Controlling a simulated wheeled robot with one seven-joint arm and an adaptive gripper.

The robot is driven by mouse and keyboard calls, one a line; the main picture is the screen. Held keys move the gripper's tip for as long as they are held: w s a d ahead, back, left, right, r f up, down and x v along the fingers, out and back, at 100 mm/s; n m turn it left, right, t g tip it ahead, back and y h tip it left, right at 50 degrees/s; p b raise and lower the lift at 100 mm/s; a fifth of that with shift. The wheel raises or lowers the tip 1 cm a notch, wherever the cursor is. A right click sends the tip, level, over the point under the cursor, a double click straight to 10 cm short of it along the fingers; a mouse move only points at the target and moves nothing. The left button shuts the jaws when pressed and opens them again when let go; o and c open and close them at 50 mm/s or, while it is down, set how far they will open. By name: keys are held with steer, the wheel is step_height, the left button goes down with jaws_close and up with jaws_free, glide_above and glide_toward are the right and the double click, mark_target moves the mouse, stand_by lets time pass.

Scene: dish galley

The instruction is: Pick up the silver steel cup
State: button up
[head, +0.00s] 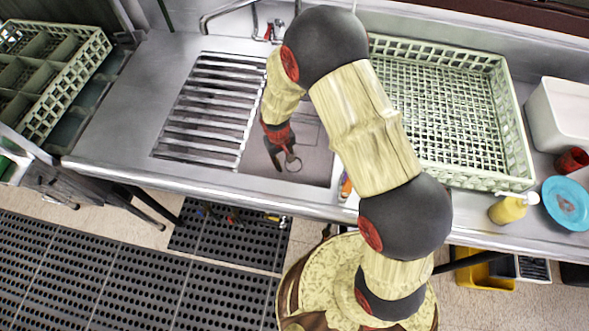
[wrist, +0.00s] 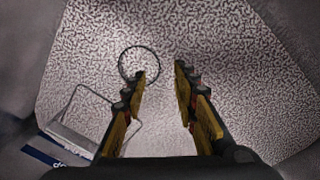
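I cannot clearly make out a silver steel cup in either view. My gripper (head: 283,162) reaches down into the sink basin (head: 312,165) in the head view. In the wrist view my gripper (wrist: 160,78) is open, its two fingers apart with only speckled grey surface between them. A thin round ring (wrist: 127,62) shows just beyond the left fingertip; I cannot tell whether it is a cup rim or a drain. A small ring (head: 293,163) also shows beside the fingertips in the head view. My arm hides part of the sink area.
A slatted drainer (head: 205,112) lies left of the basin. A pale green rack (head: 497,110) stands right, with a white tub (head: 560,112), yellow bottle (head: 508,209) and blue plate (head: 566,190) beyond. A wire-framed item (wrist: 78,130) sits lower left in the wrist view. Basin walls surround my gripper.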

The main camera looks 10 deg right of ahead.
mark_target(287, 173)
steer(key=f, duration=0.2)
steer(key=f+b, duration=0.1)
steer(key=f, duration=0.1)
steer(key=d+f+b, duration=0.1)
steer(key=f, duration=0.1)
steer(key=shift+f, duration=0.25)
steer(key=shift+c, duration=0.9)
jaws_close()
